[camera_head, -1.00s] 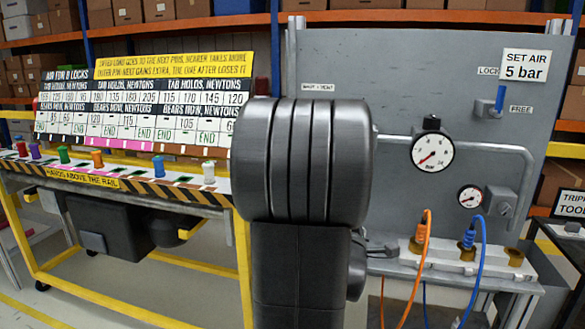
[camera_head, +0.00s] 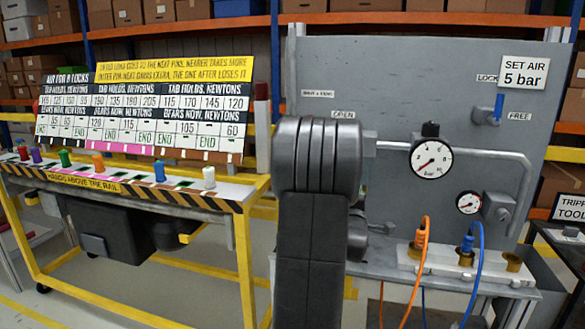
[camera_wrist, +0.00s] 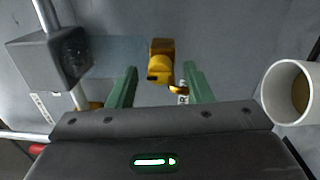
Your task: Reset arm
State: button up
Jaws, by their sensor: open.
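My gripper (camera_wrist: 157,88) shows in the wrist view with its two green fingers spread apart. Nothing is between the fingertips. Beyond them a yellow block-like fitting (camera_wrist: 161,60) sits on a grey surface; I cannot tell its distance. In the head view my dark arm stands upright in the middle foreground, and my gripper is out of sight there. The arm hides part of the grey panel (camera_head: 400,80).
The panel carries a large gauge (camera_head: 432,158), a small gauge (camera_head: 469,201) and a blue lever (camera_head: 498,107). Orange (camera_head: 422,255) and blue (camera_head: 478,270) hoses plug in below. A yellow-framed bench (camera_head: 130,196) with coloured pegs stands left. A white cylinder (camera_wrist: 289,92) is at the wrist view's right.

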jog(key=m+p, duration=0.8)
jog(key=p, duration=0.1)
jog(key=m+p, duration=0.8)
jog(key=p, duration=0.1)
jog(key=shift+r+g, duration=0.2)
jog(key=shift+g, duration=0.1)
jog(key=shift+f, duration=0.1)
dwell(0.4)
